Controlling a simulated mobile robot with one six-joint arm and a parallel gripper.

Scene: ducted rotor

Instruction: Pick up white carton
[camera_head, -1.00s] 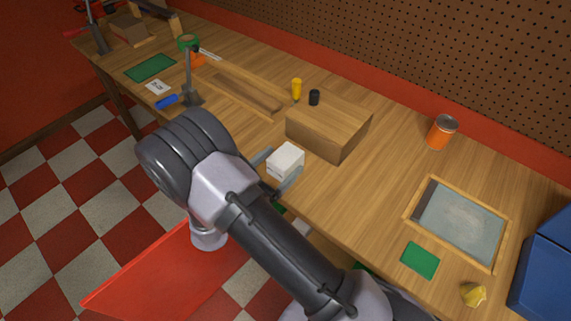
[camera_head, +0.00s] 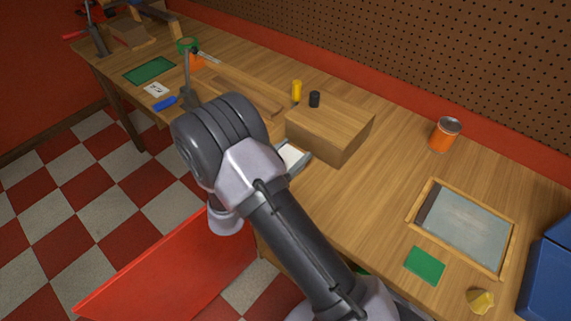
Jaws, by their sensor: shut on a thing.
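The white carton (camera_head: 291,156) is partly hidden behind my wrist, just in front of the wooden block on the workbench. My gripper (camera_head: 294,158) is shut on the carton. A grey finger shows along the carton's right side; the other finger is hidden by my arm. I cannot tell whether the carton touches the bench.
The large wooden block (camera_head: 330,132) stands close behind the carton. A yellow bottle (camera_head: 297,91) and black cap (camera_head: 314,99) are behind it. A clamp stand (camera_head: 188,85) is at left. An orange can (camera_head: 444,134) and framed tray (camera_head: 462,225) are at right; bench between is clear.

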